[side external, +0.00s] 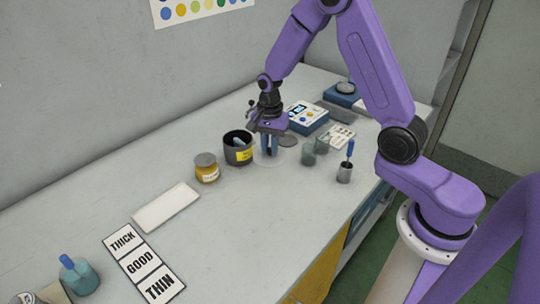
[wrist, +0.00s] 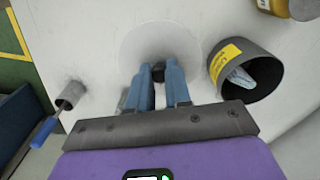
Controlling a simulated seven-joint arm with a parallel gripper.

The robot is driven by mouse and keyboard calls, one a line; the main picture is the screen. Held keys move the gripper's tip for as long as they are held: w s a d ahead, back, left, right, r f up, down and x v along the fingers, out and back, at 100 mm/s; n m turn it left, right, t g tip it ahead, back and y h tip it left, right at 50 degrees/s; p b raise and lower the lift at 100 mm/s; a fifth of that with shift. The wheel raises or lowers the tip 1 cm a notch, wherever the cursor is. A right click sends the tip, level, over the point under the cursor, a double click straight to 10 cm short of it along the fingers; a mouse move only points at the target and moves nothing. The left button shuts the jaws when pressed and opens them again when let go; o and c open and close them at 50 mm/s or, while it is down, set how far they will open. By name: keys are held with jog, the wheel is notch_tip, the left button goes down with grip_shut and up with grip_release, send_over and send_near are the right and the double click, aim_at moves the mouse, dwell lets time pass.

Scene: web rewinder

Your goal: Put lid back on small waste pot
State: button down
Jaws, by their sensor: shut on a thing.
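The small waste pot (side external: 238,154) is a dark open cylinder with a yellow label, standing upright on the bench. It also shows in the wrist view (wrist: 262,82), its mouth uncovered and a pale crumpled piece inside. A pale, see-through round disc with a dark knob, seemingly the lid (wrist: 140,40), lies under my gripper (wrist: 158,76). My blue fingers are shut on the dark knob. In the side view, my gripper (side external: 269,152) points down just right of the pot, with the lid (side external: 261,160) at or very near bench level; I cannot tell any gap.
An amber jar (side external: 207,170) stands left of the pot. Glass beakers (side external: 309,156), a metal cup with a blue-handled tool (side external: 344,172) and a dark flat disc (side external: 289,140) are to the right. A blue instrument (side external: 308,117) stands behind.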

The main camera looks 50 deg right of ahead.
jog(key=shift+w+r, duration=0.3)
jog(key=shift+r, duration=0.05)
jog(key=w+d+r, duration=0.1)
jog(key=w+r, duration=0.4)
jog(key=w, duration=0.9)
notch_tip(320, 180, down, 6)
jog(key=shift+w, duration=0.15)
jog(key=shift+f, duration=0.15)
dwell(1.9)
jog(key=shift+c, duration=2.4)
grip_release()
notch_tip(320, 180, up, 7)
